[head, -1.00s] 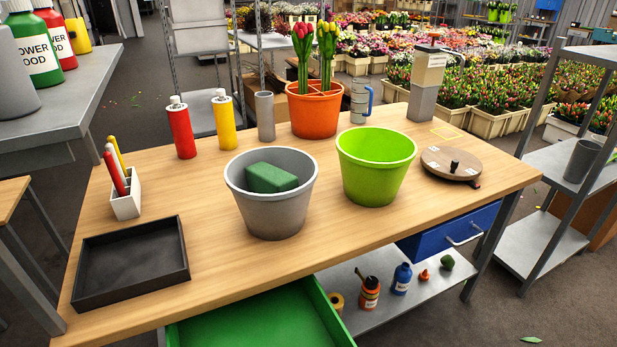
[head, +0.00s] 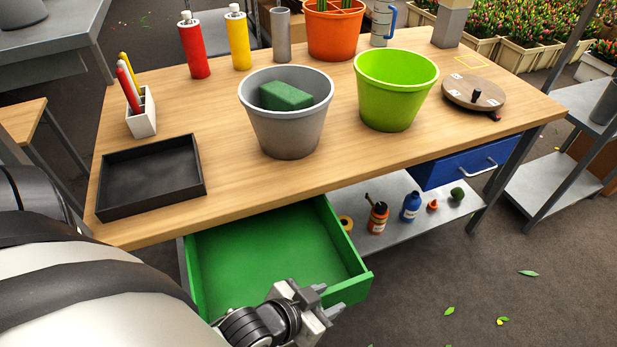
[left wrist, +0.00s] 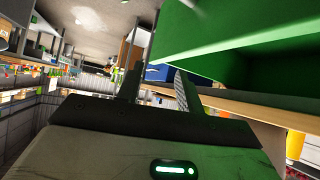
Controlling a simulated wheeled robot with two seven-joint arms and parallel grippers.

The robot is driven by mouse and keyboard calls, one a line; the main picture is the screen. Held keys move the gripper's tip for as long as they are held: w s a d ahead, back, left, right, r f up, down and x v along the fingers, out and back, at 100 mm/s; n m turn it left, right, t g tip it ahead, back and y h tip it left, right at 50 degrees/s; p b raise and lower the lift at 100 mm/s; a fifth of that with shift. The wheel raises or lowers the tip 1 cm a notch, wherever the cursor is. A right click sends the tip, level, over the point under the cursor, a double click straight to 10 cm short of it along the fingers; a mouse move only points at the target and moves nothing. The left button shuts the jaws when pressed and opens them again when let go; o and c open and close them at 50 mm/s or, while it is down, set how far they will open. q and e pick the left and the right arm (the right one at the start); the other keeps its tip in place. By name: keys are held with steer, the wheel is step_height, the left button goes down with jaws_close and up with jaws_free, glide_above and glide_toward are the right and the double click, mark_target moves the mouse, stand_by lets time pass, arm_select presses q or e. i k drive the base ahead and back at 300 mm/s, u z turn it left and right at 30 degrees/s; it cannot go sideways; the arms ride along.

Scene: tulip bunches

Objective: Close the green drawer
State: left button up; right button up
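The green drawer (head: 262,258) is pulled out below the left part of the wooden table and is empty where I can see into it. My left gripper (head: 329,301) is at the drawer's front side, near its right front corner, and hides part of the front panel. The left wrist view shows its two fingers apart with nothing between them (left wrist: 157,90). Green drawer surfaces (left wrist: 240,42) fill the upper right of that view. I cannot tell whether the gripper touches the drawer. The drawer's handle is not visible. My right gripper is not in view.
The table (head: 215,135) carries a black tray (head: 150,178), a grey pot (head: 288,125) with a green block, and a lime pot (head: 393,95). A closed blue drawer (head: 450,168) is at right. Bottles stand on the lower shelf (head: 385,235).

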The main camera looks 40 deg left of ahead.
mark_target(235, 264)
steer(key=z, duration=0.55)
steer(key=k, duration=0.9)
steer(key=u, duration=1.15)
steer(key=i, duration=0.45)
steer(key=z, duration=0.45)
steer(key=k, duration=0.25)
steer(key=u, duration=0.5)
